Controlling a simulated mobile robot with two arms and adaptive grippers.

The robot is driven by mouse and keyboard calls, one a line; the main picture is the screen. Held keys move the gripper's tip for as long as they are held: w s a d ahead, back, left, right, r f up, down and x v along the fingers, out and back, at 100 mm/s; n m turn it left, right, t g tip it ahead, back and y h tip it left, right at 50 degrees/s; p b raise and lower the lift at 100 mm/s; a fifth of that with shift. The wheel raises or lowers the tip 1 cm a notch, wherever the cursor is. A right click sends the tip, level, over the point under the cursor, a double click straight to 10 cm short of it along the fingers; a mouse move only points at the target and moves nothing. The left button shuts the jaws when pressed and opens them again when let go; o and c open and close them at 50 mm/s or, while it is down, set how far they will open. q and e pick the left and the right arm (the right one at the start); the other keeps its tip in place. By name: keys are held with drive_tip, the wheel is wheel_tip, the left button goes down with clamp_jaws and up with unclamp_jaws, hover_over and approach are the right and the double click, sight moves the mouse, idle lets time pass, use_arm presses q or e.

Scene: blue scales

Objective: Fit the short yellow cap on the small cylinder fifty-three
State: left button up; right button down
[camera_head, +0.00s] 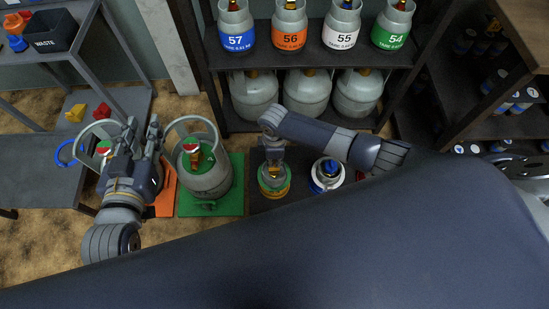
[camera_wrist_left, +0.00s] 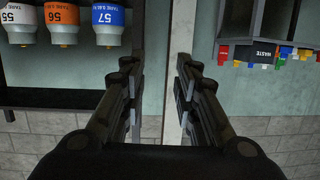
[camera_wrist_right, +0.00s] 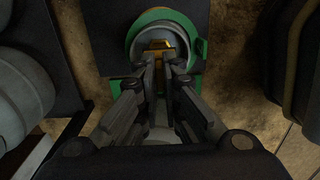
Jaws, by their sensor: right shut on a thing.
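A small cylinder (camera_head: 272,188) with a green top ring and a yellow band stands on the dark floor panel near the middle. It also shows from above in the right wrist view (camera_wrist_right: 152,22), but I cannot read a number on it. My right gripper (camera_head: 272,164) points down over its top. In the right wrist view, the right gripper (camera_wrist_right: 163,60) is shut on the short yellow cap (camera_wrist_right: 158,46), at the cylinder's top centre. I cannot tell whether the cap is seated. My left gripper (camera_head: 142,140) is open and empty; its fingers also stand apart in the left wrist view (camera_wrist_left: 158,68).
A large grey cylinder (camera_head: 207,176) stands on a green mat (camera_head: 232,205), left of the small one. A shelf (camera_head: 322,58) with numbered cylinders is behind. Red and yellow caps (camera_head: 103,109) lie on a left shelf.

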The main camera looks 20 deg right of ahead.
use_arm(q)
drive_tip(key=shift+f, duration=0.2)
drive_tip(key=shift+s+a+f+g, duration=0.15)
drive_tip(key=shift+s+f+g, duration=0.25)
drive_tip(key=shift+f, duration=0.25)
drive_tip(key=shift+s+a+f+g, duration=0.15)
drive_tip(key=shift+s+f+g, duration=0.2)
drive_tip(key=shift+f, duration=0.25)
drive_tip(key=shift+w+r+p, duration=0.2)
drive_tip(key=shift+r+p, duration=0.05)
drive_tip(key=shift+p, duration=0.05)
drive_tip(key=shift+f, duration=0.1)
drive_tip(key=shift+s+a+f+g+y, duration=0.2)
drive_tip(key=shift+s+f+g, duration=0.2)
drive_tip(key=shift+f, duration=0.15)
drive_tip(key=shift+s+a+f+g+y, duration=0.15)
drive_tip(key=shift+s+f+g+y, duration=0.15)
drive_tip(key=shift+f, duration=0.25)
drive_tip(key=shift+r, duration=0.1)
drive_tip(key=shift+p, duration=0.3)
